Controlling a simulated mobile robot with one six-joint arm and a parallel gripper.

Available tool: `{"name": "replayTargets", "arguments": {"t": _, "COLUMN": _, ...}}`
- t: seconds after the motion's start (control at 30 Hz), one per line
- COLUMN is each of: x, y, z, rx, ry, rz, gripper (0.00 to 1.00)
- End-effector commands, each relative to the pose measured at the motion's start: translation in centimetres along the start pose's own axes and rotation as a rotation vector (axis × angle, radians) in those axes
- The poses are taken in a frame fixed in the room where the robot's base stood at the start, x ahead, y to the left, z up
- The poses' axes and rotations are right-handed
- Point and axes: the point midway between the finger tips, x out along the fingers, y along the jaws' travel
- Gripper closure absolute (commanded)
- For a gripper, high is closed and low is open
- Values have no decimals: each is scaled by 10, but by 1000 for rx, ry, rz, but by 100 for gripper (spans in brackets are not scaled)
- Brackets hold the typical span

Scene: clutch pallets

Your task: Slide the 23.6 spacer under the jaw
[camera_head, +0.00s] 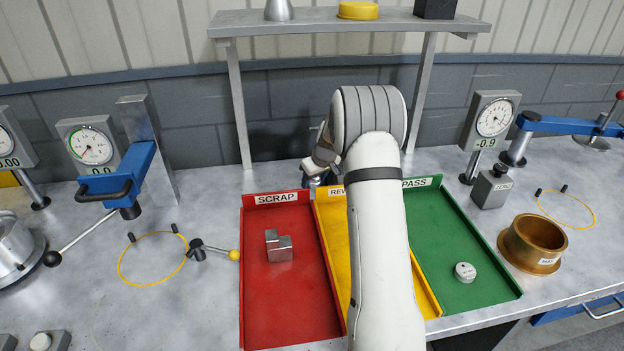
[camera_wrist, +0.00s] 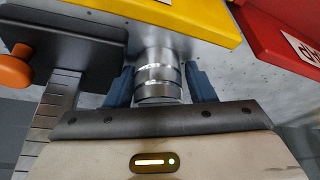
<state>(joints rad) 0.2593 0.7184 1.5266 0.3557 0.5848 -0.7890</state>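In the wrist view, a shiny metal cylinder with ring-like bands (camera_wrist: 160,78) stands between the two blue fingers of my gripper (camera_wrist: 160,85). The fingers are close on both sides of it; whether they touch it is unclear. No size label shows on it, so I cannot confirm that it is the 23.6 spacer. To its left are a dark block (camera_wrist: 75,32) with an orange knob (camera_wrist: 14,68) and a graduated metal scale (camera_wrist: 50,108); this may be the jaw's gauge. In the head view, my arm covers most of the gripper area behind the trays.
The red SCRAP tray (camera_head: 262,318) holds a stepped metal block (camera_head: 279,247). The yellow tray (camera_head: 333,236) is partly behind my arm. The green PASS tray (camera_head: 440,232) holds a small disc (camera_head: 465,272). A rear shelf (camera_head: 300,22), dial gauges and a brass ring (camera_head: 533,243) surround the area.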

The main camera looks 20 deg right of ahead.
Motion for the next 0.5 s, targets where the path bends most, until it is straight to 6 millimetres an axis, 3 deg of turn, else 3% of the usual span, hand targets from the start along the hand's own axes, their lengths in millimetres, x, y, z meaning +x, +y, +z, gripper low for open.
{"name": "replayTargets", "arguments": {"t": 0.5, "x": -4, "y": 7, "z": 0, "rx": 2, "ry": 7, "rz": 13, "gripper": 30}}
